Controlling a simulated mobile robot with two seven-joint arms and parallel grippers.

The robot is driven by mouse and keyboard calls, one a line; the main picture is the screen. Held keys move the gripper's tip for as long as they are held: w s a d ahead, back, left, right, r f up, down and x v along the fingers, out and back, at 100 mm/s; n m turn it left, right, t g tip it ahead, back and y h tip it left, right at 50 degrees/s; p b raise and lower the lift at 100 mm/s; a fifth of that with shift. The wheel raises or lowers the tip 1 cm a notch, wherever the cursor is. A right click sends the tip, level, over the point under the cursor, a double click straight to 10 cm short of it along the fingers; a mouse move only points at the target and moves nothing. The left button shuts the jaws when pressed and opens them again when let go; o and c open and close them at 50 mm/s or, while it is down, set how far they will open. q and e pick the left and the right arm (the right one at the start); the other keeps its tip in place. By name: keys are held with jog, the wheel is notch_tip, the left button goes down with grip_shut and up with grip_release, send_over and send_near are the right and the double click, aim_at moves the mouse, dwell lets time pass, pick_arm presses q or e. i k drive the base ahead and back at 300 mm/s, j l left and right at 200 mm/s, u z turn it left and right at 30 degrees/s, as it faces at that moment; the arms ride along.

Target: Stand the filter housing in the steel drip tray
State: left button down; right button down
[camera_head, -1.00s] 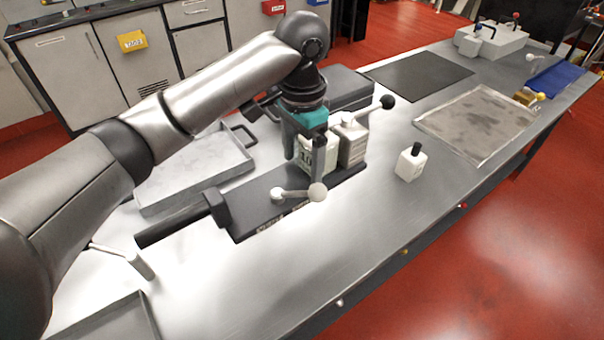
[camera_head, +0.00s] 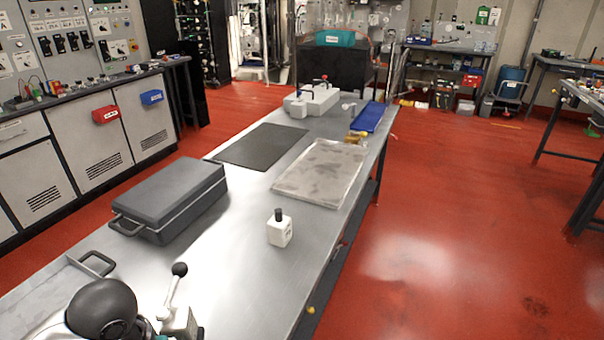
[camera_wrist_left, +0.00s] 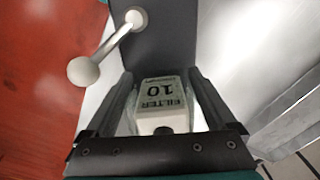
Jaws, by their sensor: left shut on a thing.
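The filter housing (camera_wrist_left: 160,103), a pale block marked FILTER 10, is between the fingers of my left gripper (camera_wrist_left: 160,85) in the left wrist view. The gripper is shut on it, over a dark base plate (camera_wrist_left: 165,40). Whether the housing touches the plate is unclear. A shallow, stained metal tray (camera_head: 320,172), apparently the steel drip tray, lies empty on the bench. My right gripper is not in view.
A white bottle with a black cap (camera_head: 280,228) stands nearer than the tray. A dark case (camera_head: 170,198), a black mat (camera_head: 262,146), a ball-ended lever (camera_head: 176,285) and a blue tray (camera_head: 370,117) are also on the bench. Bare bench surrounds the bottle.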

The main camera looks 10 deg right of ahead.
aim_at(320, 176)
jog(key=i+l+z, duration=0.6)
jog(key=i+z, duration=0.6)
jog(key=i+l+u, duration=0.2)
jog(key=i, duration=0.25)
jog(key=i+l+u, duration=0.15)
jog(key=i, duration=0.3)
